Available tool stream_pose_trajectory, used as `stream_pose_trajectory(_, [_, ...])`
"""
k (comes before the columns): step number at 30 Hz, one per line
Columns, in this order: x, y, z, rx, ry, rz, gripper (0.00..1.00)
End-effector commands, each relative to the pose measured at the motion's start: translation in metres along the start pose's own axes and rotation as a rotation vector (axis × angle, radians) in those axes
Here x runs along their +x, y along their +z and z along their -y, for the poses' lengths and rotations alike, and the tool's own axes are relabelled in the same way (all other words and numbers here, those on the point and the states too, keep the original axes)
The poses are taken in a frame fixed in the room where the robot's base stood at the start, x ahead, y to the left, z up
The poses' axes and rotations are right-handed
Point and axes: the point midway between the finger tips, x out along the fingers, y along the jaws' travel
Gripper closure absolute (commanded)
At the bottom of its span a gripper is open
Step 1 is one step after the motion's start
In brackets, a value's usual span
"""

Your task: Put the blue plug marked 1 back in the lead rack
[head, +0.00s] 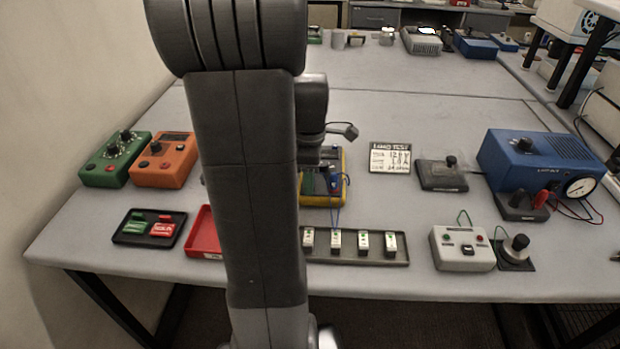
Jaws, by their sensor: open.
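My gripper (322,182) is over the yellow-edged unit (343,196) at the middle of the bench, just right of my arm. Its jaws are open; the fingers are small and partly merged with the dark parts behind. Small blue and green parts show by the fingertips, but I cannot tell whether one is the blue plug marked 1. Thin blue leads (337,215) hang from the unit's front edge. No marking 1 can be read. I cannot tell which thing is the lead rack; my arm hides part of the bench.
A dark tray (375,262) with several white blocks lies in front of the unit. A red tray (203,240) and black tray (122,238) are left. A load test card (390,158), blue supply (530,155) and grey box (462,249) are right.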

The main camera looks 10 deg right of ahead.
Motion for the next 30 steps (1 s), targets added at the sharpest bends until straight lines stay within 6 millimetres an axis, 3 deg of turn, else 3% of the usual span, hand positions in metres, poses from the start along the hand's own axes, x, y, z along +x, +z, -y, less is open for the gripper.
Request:
stream_pose_trajectory(24, [0.0002, 0.0, -0.0001, 0.0, 0.0, 0.0, 0.56])
stream_pose_trajectory(30, [0.0001, 0.0, -0.0001, 0.0, 0.0, 0.0, 0.96])
